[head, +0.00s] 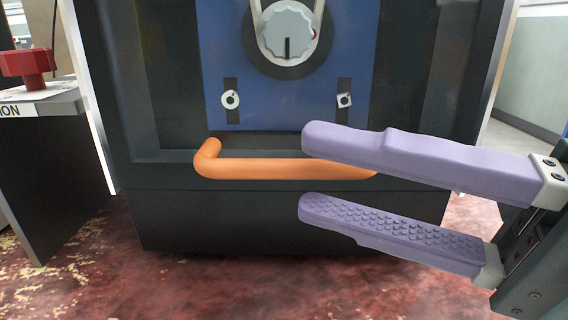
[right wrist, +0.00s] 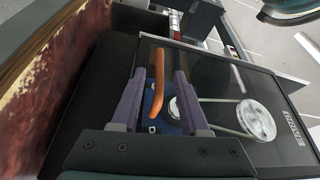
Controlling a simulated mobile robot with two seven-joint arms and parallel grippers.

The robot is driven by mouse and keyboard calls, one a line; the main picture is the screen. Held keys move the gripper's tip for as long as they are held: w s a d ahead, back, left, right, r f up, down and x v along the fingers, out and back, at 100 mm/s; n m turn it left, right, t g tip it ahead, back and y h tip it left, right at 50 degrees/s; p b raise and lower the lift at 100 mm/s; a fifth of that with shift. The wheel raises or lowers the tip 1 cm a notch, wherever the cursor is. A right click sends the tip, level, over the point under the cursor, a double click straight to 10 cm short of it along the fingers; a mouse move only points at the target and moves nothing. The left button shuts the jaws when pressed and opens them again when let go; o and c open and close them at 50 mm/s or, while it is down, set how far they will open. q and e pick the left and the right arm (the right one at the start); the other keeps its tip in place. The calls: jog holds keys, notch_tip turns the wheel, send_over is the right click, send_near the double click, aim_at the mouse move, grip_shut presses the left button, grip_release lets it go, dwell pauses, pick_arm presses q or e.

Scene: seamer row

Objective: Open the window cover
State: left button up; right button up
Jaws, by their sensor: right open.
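The window cover (head: 405,85) is a dark, see-through panel in a black frame on the front of a machine. It appears closed, with a blue plate, a grey knob and a belt behind it. An orange bar handle (head: 262,168) runs along its lower edge; it also shows in the right wrist view (right wrist: 157,82). My right gripper (head: 302,172) has purple fingers, one above and one below the handle's level, and is open. In the right wrist view the handle lies between the fingers, beyond their tips, apparently untouched. The fingers hide the handle's right end in the head view.
A red knob (head: 27,65) sits on a grey-topped stand (head: 50,102) at the left. The black machine base (head: 280,222) is below the cover. The reddish, speckled floor (head: 200,290) in front is clear.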

aim_at(306, 176)
jog(key=x, duration=0.4)
jog(key=shift+w+a, duration=0.1)
jog(key=shift+a, duration=0.05)
grip_shut()
dwell(1.3)
